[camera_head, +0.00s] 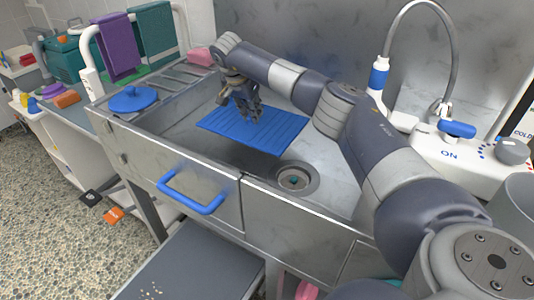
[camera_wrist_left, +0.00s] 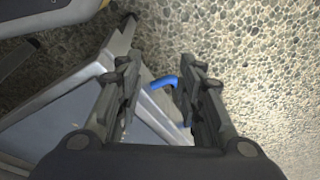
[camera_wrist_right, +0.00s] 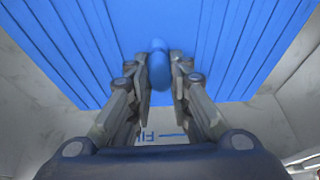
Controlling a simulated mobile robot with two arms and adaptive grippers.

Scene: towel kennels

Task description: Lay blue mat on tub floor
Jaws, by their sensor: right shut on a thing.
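The blue ribbed mat (camera_head: 275,130) is inside the metal tub (camera_head: 190,150), left of the drain (camera_head: 294,179). My right gripper (camera_head: 245,112) reaches down over it. In the right wrist view, the gripper (camera_wrist_right: 160,85) is shut on the blue knob (camera_wrist_right: 159,68) standing on the mat (camera_wrist_right: 230,45). The mat looks roughly level; I cannot tell whether it touches the tub floor. My left gripper (camera_wrist_left: 158,98) is open and empty, outside the head view. A blue handle (camera_wrist_left: 163,82) shows beyond its fingers.
The tub's front has a blue handle (camera_head: 190,197). A blue round lid (camera_head: 133,98) sits on the left ledge. Purple (camera_head: 116,47) and green (camera_head: 152,38) towels hang on a rail behind. The faucet (camera_head: 378,75) stands right. A grey step (camera_head: 190,268) is below.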

